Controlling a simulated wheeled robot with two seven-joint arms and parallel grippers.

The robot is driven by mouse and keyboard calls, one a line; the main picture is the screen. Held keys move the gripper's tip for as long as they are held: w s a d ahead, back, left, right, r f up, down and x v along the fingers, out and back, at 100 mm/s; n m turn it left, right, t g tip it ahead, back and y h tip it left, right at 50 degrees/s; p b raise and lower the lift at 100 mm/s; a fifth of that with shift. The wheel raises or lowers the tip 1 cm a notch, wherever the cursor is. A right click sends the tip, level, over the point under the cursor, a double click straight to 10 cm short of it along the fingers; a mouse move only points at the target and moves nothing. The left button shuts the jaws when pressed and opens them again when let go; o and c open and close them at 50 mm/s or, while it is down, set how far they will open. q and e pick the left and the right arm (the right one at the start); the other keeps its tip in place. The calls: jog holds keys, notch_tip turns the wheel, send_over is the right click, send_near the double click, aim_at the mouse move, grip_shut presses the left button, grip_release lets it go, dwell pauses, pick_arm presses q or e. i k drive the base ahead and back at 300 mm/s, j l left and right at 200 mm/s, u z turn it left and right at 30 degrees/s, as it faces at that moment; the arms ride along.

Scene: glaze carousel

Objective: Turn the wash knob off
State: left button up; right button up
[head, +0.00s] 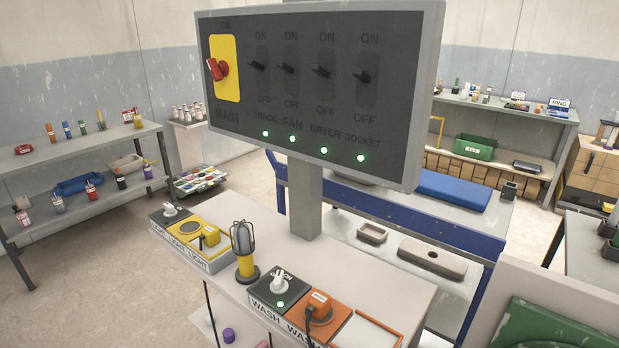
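The wash knob (281,280) is a white knob on a dark square plate at the front of the bench. An "ON" marking shows just beside it, partly covered by the knob. A small green light (280,304) is lit below the knob. The "WASH" label (266,312) runs along the front edge. Neither of my grippers is in view.
An orange wash socket (319,307) with a plug stands right of the knob, and a caged yellow lamp (245,252) stands left. A switch panel (318,88) with several green lights rises on a post behind. Another white knob (170,210) sits at the light station.

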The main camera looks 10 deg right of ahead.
aim_at(280, 285)
jog(key=z, duration=2.8)
jog(key=u, duration=2.5)
jog(key=j+u, duration=0.45)
jog(key=j, duration=1.2)
jog(key=i, duration=0.05)
